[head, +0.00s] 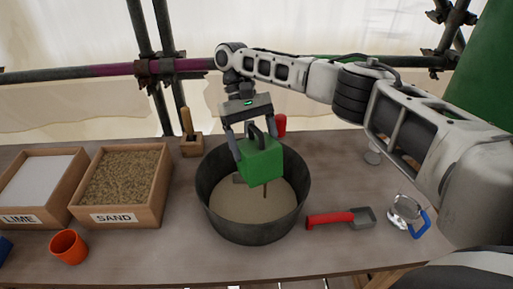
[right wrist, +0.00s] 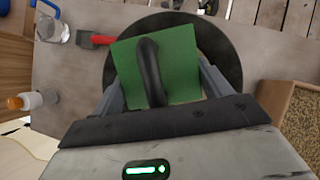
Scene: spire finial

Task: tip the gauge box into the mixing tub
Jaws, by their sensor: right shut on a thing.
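The green gauge box (head: 262,167) with a black handle (right wrist: 150,72) hangs over the dark mixing tub (head: 252,231). My right gripper (head: 256,143) is shut on the gauge box, with its fingers on either side of it. The box looks tilted in the head view, and its opening is not visible. A thin brown streak shows below the box, inside the tub; I cannot tell whether it is falling material. Pale sandy material covers the tub floor. In the right wrist view the green box (right wrist: 182,62) hides much of the tub (right wrist: 226,50). My left gripper is not in view.
A lime box (head: 75,204) and a sand box (head: 160,198) stand left of the tub, with an orange cup (head: 69,247) in front. A brush (head: 190,138) and red object (head: 280,124) stand behind.

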